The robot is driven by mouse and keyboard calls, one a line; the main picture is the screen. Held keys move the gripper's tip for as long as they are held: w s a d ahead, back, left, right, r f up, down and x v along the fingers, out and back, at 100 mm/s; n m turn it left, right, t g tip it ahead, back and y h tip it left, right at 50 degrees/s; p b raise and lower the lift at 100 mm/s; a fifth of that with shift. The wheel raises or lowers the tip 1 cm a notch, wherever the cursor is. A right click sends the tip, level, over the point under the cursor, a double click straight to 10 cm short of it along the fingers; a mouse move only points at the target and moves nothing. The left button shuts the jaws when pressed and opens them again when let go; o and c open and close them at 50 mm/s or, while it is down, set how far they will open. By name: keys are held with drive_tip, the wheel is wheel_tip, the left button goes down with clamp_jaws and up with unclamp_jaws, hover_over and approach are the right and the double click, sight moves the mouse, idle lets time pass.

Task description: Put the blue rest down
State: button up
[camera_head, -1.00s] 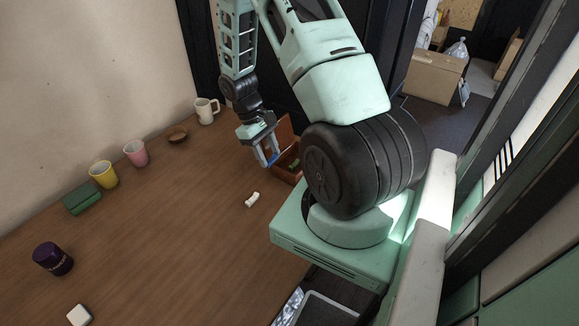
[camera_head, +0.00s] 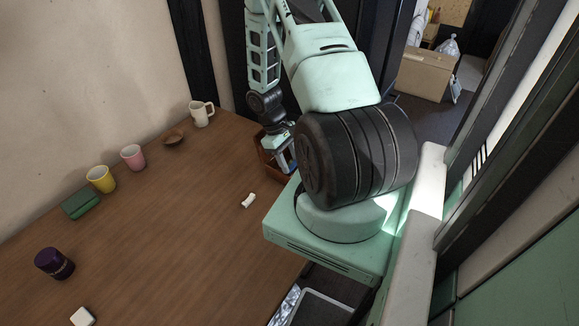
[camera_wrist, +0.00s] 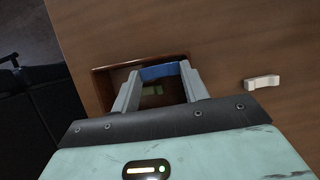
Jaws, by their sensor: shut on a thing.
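The blue rest (camera_wrist: 158,71) lies crosswise between the two grey fingertips of my gripper (camera_wrist: 160,75) in the wrist view. My gripper is shut on it. In the head view my gripper (camera_head: 287,164) hangs over the reddish-brown open box (camera_head: 265,166), and I cannot make out the blue rest there. In the wrist view the box (camera_wrist: 122,66) lies below the fingers, with something green (camera_wrist: 152,90) inside it. How far the rest is above the box floor I cannot tell.
A white rest (camera_head: 248,200) lies on the wooden table (camera_head: 180,225). A brown bowl (camera_head: 173,136), white mug (camera_head: 201,113), pink cup (camera_head: 133,157), yellow cup (camera_head: 101,178), green block (camera_head: 80,203), purple jar (camera_head: 54,263) and white block (camera_head: 82,317) stand along the left. The table's middle is clear.

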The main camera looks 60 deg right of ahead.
wheel_tip(320, 180, down, 4)
drive_tip(key=shift+r, duration=0.1)
drive_tip(key=o, duration=1)
